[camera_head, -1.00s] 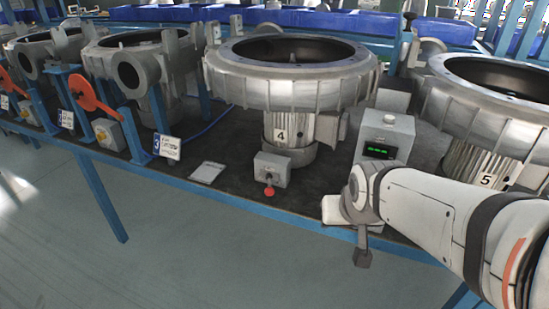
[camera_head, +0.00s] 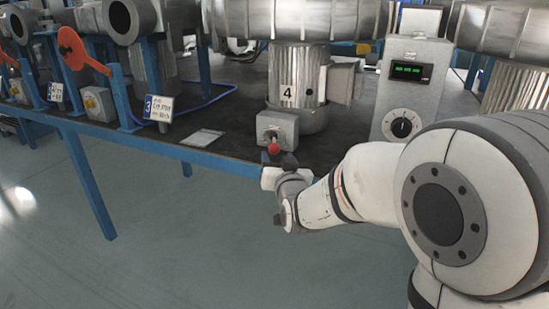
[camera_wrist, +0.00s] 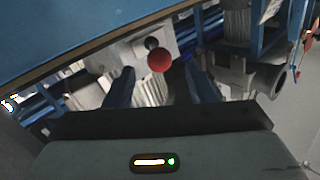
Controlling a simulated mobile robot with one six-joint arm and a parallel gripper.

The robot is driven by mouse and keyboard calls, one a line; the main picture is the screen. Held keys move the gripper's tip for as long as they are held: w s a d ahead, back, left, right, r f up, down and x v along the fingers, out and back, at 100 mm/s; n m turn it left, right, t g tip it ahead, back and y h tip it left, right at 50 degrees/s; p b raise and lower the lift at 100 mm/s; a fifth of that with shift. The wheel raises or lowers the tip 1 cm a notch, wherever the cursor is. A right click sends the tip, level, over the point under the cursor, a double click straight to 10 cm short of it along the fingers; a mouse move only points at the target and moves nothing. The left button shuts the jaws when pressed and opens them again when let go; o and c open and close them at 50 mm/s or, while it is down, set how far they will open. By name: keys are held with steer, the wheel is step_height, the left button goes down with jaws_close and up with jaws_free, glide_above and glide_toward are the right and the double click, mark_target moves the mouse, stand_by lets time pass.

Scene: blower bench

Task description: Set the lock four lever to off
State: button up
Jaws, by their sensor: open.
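The lock four lever, a short dark stem with a red ball knob (camera_head: 273,149), sticks out from a small grey box (camera_head: 278,128) below the blower motor marked 4. In the head view the knob hangs low at the box's front. My gripper (camera_head: 277,159) is just below and in front of it, partly seen. In the wrist view the red knob (camera_wrist: 160,60) appears between the tips of my open gripper (camera_wrist: 157,73), with the grey box (camera_wrist: 132,46) behind it. I cannot tell whether a finger touches the knob.
A grey control box (camera_head: 408,85) with a green display and round dial stands to the right. A white card (camera_head: 202,138) lies on the dark bench top to the left. The blue bench edge (camera_head: 215,160) runs below the lever box. Red handles (camera_head: 80,48) stand farther left.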

mark_target(273, 146)
steer(key=b+x, duration=0.1)
steer(key=x, duration=0.6)
steer(key=shift+w, duration=0.25)
steer(key=shift+c, duration=0.4)
jaws_close()
steer(key=shift+d, duration=0.3)
steer(key=shift+a, duration=0.2)
